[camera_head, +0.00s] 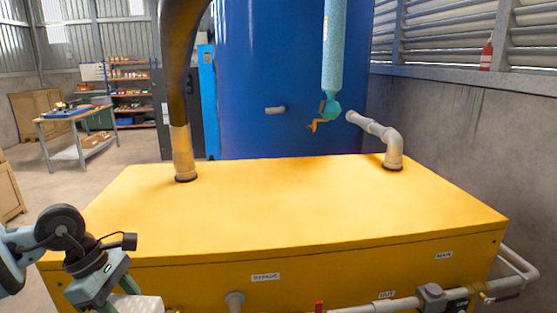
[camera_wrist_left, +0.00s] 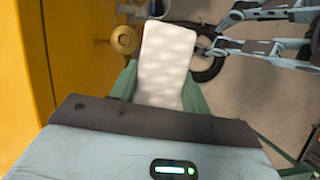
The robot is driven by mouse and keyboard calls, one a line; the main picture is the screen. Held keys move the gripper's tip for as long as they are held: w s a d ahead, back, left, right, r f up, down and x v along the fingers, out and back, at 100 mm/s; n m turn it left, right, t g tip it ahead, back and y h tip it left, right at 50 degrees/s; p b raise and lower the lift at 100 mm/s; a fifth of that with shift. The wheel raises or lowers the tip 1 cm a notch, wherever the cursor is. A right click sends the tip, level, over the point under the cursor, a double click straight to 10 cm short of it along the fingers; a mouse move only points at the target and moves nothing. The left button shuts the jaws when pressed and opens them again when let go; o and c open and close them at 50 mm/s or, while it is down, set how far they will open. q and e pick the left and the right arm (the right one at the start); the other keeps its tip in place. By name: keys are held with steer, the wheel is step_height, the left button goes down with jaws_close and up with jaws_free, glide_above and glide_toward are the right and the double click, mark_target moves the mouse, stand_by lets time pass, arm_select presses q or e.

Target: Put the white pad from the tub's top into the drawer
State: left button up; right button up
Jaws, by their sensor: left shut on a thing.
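The white pad (camera_wrist_left: 165,60) is held between the green fingers of my left gripper (camera_wrist_left: 161,92) in the left wrist view, sticking out past the fingertips. In the head view, my left gripper (camera_head: 108,288) is at the lower left, in front of the yellow tub's (camera_head: 260,205) front left corner. Part of the white pad (camera_head: 140,304) shows at the bottom edge there. The pad is off the tub's top, which is bare apart from pipes. I cannot make out a drawer in either view. My right gripper is not seen.
A dark and yellow pipe (camera_head: 182,150) and a grey elbow pipe (camera_head: 392,150) rise from the tub's top. Pipes and valves (camera_head: 431,297) run along its front. A blue tank (camera_head: 265,80) stands behind. A wooden cabinet (camera_head: 9,193) is at the left edge.

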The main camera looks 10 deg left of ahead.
arm_select(q)
steer(key=d+m+g, duration=0.1)
steer(key=d+m, duration=0.1)
steer(key=s+d+f+m+g, duration=0.1)
steer(key=d+m, duration=0.1)
steer(key=m, duration=0.1)
steer(key=d+f+m+g, duration=0.1)
steer(key=d+m, duration=0.1)
steer(key=m, duration=0.1)
steer(key=shift+s+d+y+p, duration=0.1)
steer(key=shift+s+y+p, duration=0.05)
steer(key=shift+y+p, duration=0.15)
steer(key=s+d+f+m+g+y, duration=0.1)
steer(key=s+d+m+g+y, duration=0.1)
steer(key=d+m, duration=0.5)
steer(key=shift+s+d+f+m+y+p, duration=0.35)
steer(key=shift+s+m+y, duration=0.5)
steer(key=shift+m, duration=1.65)
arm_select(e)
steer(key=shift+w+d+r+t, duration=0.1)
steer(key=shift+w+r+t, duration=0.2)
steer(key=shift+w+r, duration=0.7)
arm_select(q)
steer(key=shift+w+a, duration=0.15)
steer(key=shift+w, duration=0.05)
steer(key=shift+f, duration=0.1)
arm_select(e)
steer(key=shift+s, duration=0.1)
